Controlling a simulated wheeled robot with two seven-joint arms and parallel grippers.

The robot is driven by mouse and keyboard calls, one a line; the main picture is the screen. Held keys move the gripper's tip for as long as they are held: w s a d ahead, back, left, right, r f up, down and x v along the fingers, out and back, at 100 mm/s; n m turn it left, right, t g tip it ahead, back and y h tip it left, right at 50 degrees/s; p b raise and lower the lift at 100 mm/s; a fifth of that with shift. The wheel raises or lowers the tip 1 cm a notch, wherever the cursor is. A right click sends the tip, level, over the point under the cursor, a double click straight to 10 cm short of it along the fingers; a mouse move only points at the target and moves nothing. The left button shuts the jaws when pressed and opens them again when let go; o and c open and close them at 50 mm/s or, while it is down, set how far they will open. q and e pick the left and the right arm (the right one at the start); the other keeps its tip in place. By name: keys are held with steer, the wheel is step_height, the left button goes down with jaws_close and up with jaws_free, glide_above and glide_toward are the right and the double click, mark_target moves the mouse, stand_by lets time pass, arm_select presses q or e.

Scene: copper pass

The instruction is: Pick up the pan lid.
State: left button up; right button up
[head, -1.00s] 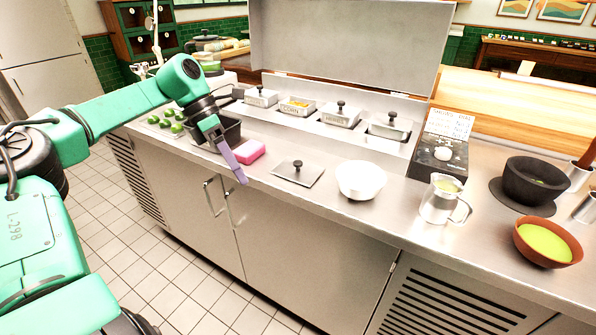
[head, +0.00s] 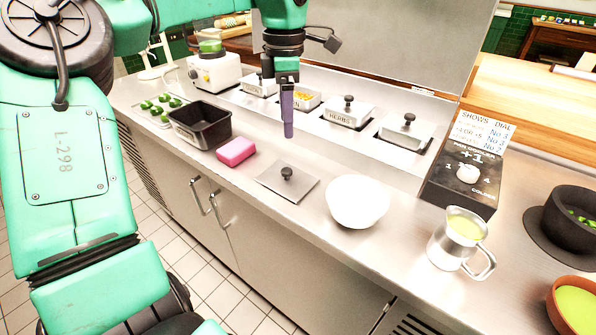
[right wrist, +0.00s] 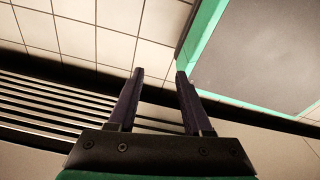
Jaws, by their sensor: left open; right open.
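The pan lid (head: 285,186) is a flat square steel plate with a dark round knob, lying on the steel counter between the pink sponge and the white bowl. My left gripper (head: 287,130) points down above and behind the lid, apart from it, with nothing held. From this side its fingers overlap, and the jaws are open. My right gripper (right wrist: 160,75) shows in the right wrist view, open and empty, over tiled floor and a slatted cabinet front. It does not show in the head view.
The pink sponge (head: 236,151) and black pan (head: 203,126) lie left of the lid. The white bowl (head: 357,201) and a steel jug (head: 458,240) stand right. Lidded wells (head: 347,113) line the back, with a dial box (head: 466,172) at right. Counter in front of the lid is clear.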

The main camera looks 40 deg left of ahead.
arm_select(q)
glide_above(286, 170)
steer(key=s, duration=0.1)
steer(key=f, duration=0.6)
steer(key=shift+d, duration=0.25)
steer(key=f, duration=0.2)
steer(key=f+p, duration=0.1)
steer(key=f, duration=0.1)
steer(key=w+f, duration=0.1)
steer(key=f, duration=0.1)
steer(key=shift+a+f, duration=0.2)
steer(key=shift+f, duration=0.1)
jaws_close()
arm_select(e)
steer(key=s, duration=0.1)
steer(key=s+r, duration=0.1)
steer(key=shift+s+r, duration=0.1)
steer(key=shift+s, duration=0.25)
